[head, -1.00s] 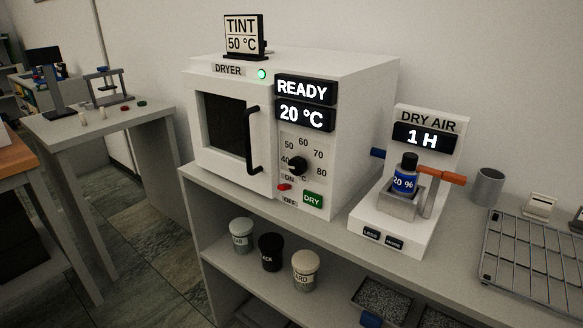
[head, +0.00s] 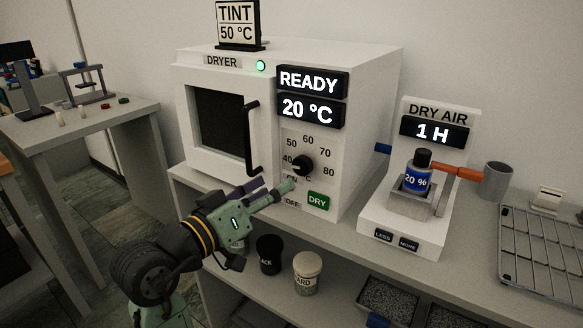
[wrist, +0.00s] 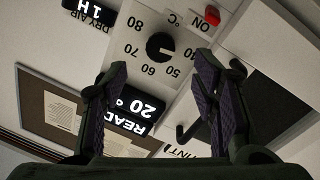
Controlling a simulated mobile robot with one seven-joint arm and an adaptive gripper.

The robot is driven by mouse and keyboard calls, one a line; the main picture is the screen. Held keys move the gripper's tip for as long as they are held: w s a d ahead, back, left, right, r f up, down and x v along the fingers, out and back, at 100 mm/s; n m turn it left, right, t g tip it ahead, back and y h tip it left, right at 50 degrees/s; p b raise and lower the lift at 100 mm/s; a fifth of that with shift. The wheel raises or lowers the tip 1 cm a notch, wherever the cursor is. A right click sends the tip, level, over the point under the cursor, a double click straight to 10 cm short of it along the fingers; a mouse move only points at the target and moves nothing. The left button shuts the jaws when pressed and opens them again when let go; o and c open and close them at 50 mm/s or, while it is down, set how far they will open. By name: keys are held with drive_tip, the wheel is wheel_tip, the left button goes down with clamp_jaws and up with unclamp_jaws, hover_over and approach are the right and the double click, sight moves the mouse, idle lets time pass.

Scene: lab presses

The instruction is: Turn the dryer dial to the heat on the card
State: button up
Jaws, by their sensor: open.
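The dryer (head: 350,90) is a white box with a dark-windowed door. Its black round dial (head: 303,165) sits on the front panel in a scale from 40 to 80; its mark appears toward the 40 side. The dial also shows in the wrist view (wrist: 158,46), upside down. The card (head: 237,24) on top reads TINT 50 °C. The displays read READY (head: 312,81) and 20 °C (head: 311,110). My gripper (head: 276,187) is open and empty, below and in front of the dial, apart from it. In the wrist view its fingers (wrist: 160,85) frame the panel.
The black door handle (head: 252,140) juts out left of the dial. The green DRY button (head: 318,201) is below it; a red switch (wrist: 212,15) shows in the wrist view. The dry air unit (head: 430,190) with a blue bottle (head: 418,175) stands to the right. Jars are on the lower shelf.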

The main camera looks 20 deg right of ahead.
sight(300, 168)
drive_tip(key=p+x, duration=0.2)
drive_tip(key=x, duration=0.7)
drive_tip(key=shift+c, duration=0.4)
drive_tip(key=c, duration=1.1)
